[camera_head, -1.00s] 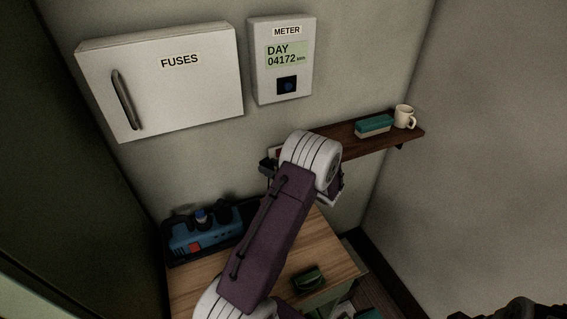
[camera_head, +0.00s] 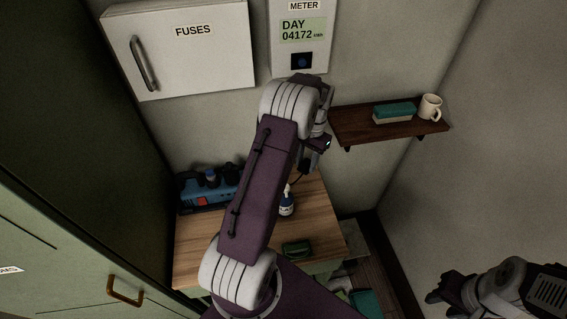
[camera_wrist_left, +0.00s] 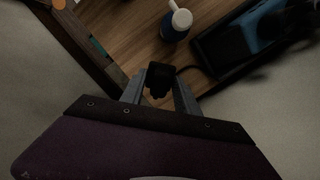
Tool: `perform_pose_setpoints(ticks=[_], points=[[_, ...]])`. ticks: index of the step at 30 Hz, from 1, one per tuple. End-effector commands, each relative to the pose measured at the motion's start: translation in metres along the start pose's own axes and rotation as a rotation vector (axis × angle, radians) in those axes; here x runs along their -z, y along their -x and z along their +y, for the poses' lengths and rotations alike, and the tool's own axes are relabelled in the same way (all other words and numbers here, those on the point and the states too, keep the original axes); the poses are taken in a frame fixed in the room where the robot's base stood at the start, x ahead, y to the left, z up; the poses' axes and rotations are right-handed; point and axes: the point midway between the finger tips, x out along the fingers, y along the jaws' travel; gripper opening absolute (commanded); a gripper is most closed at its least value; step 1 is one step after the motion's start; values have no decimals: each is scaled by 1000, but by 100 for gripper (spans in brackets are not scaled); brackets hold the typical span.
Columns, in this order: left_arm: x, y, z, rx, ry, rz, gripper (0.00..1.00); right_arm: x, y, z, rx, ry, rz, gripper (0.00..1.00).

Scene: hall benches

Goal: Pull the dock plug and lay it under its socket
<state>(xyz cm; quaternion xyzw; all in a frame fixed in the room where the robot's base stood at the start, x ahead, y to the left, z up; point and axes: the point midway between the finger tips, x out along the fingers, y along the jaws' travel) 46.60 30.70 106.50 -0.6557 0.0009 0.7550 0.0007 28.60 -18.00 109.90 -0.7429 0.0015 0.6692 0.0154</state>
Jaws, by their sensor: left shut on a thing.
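My left gripper (camera_head: 318,150) is in front of the wall, below the meter and left of the shelf. In the left wrist view, its fingers (camera_wrist_left: 159,92) are shut on a black plug (camera_wrist_left: 160,74). A dark cable runs from the plug toward a blue dock unit (camera_wrist_left: 255,28) in a black tray. The dock (camera_head: 205,197) sits at the table's back left with dark plugs on top. The plug is above the table. Its socket is not clearly visible; my left arm covers part of the wall. My right gripper (camera_head: 450,288) is at the lower right, its jaws unclear.
The wooden table (camera_head: 205,250) holds a white-and-blue bottle (camera_head: 287,205) and a green object (camera_head: 296,248). A wall shelf (camera_head: 350,125) carries a teal-topped block (camera_head: 394,112) and a mug (camera_head: 430,107). The fuse box (camera_head: 185,50) and meter (camera_head: 303,38) hang above.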

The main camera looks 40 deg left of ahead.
Motion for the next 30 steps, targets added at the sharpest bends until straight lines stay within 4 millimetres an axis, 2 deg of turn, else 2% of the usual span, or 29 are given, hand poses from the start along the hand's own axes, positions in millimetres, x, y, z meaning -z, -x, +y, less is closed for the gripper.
perform_pose_setpoints(ticks=[1,3,10,22,27,30], points=[[8,-19,4,-3,23,28,0,-2,-16,0,0,0,0,36],[15,-35,6,-5,46,66,0,-3,-26,0,0,0,-1,36],[25,-75,8,-4,61,131,0,-5,-46,1,0,0,-1,36],[26,-77,8,-2,61,142,0,-5,-45,1,0,0,-1,36],[26,-74,8,-1,61,144,0,-4,-39,1,0,0,-1,36],[28,-86,8,-1,61,144,0,-5,-49,1,0,0,0,36]])
